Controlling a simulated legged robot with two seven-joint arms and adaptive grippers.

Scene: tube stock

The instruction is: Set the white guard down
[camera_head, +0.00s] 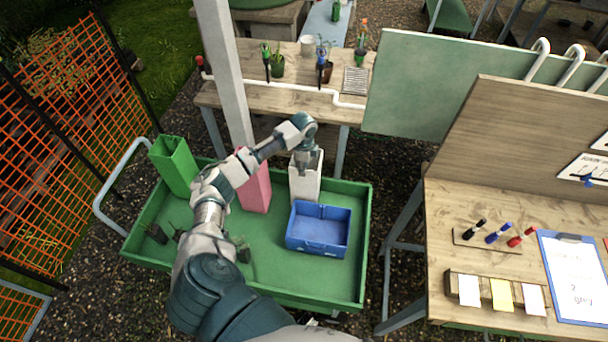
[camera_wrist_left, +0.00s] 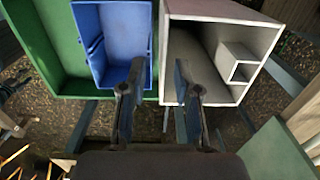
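The white guard (camera_head: 304,185), a tall square tube open at the top, is upright at the back of the green cart tray (camera_head: 362,235), just behind the blue crate (camera_head: 320,231). Whether its base touches the tray is hidden. My left gripper (camera_head: 307,160) is at its top rim. In the left wrist view, the fingers (camera_wrist_left: 159,85) are apart, one on each side of the near wall of the white guard (camera_wrist_left: 212,92), with gaps beside the wall. One finger is over the guard's opening, the other over the crate side. My right gripper is out of view.
A pink guard (camera_head: 256,191) stands left of the white one, and a green guard (camera_head: 174,166) at the tray's back left corner. Small dark plants (camera_head: 156,234) sit at the tray's left. A grey post (camera_head: 226,80) rises behind. A wooden bench (camera_head: 440,260) is on the right.

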